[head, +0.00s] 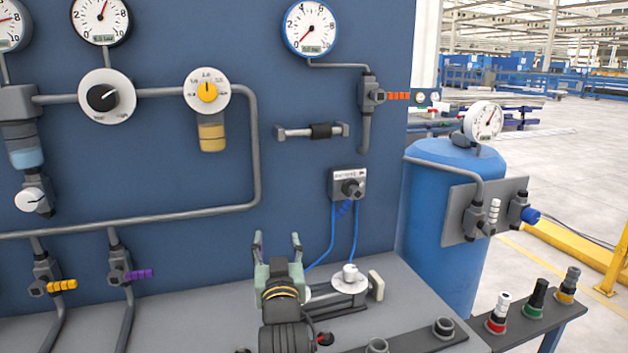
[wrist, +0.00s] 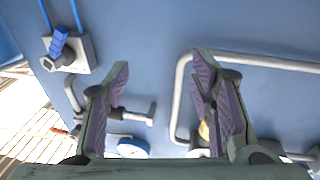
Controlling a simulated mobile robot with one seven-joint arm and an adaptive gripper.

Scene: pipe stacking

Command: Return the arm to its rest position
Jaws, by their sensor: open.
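My gripper (head: 277,246) is in the lower middle of the head view, above the grey bench (head: 208,291) and in front of the blue panel (head: 190,20). Its two green-grey fingers point up and stand apart, with nothing between them. In the wrist view my gripper (wrist: 160,85) shows both fingers spread, with the blue panel (wrist: 155,30) beyond. My arm below the gripper hides part of the bench.
A round white fitting (head: 350,280) on a grey block stands just right of my gripper. A valve box (head: 348,186) with blue hoses hangs above it. Gauges and pipes cover the panel. A blue tank (head: 440,240) and a small rack (head: 535,310) stand at right.

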